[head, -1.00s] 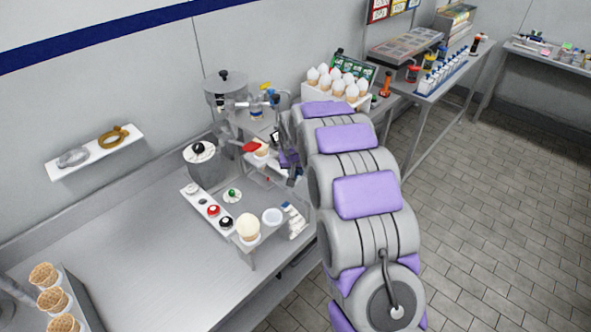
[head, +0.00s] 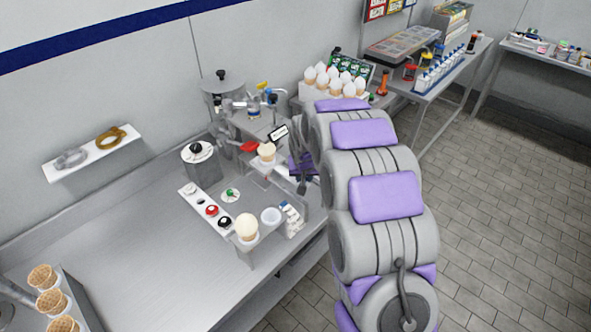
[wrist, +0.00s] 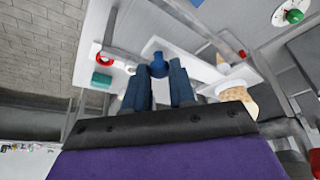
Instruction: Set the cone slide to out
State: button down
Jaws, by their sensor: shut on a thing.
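My gripper (wrist: 158,80) has its two blue fingers on either side of a blue knob (wrist: 158,64) in the wrist view, shut on it. The knob sits at the edge of a pale plate (wrist: 190,62), which looks like the cone slide. A cone (wrist: 238,97) sits in a white holder beside the right finger. In the head view this cone (head: 267,153) stands upright at the machine, just left of my gripper (head: 301,167). The knob is hidden there, and the finger gap cannot be made out.
A red handle (head: 249,147) and a black label (head: 278,132) are close to the cone. A white button panel (head: 207,209) lies left. The left counter is mostly clear.

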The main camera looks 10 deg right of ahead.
jog(key=s+d+p, duration=0.1)
jog(key=s+d, duration=0.8)
jog(key=s, duration=0.3)
jog(key=shift+s, duration=0.35)
jog(key=c, duration=1.4)
grip_release()
jog(key=o, duration=0.3)
jog(key=shift+s+d+r, duration=0.1)
jog(key=shift+s+d, duration=0.05)
jog(key=shift+s, duration=0.1)
jog(key=shift+o, duration=0.8)
jog(key=shift+w+d, duration=0.1)
jog(key=shift+w, duration=0.05)
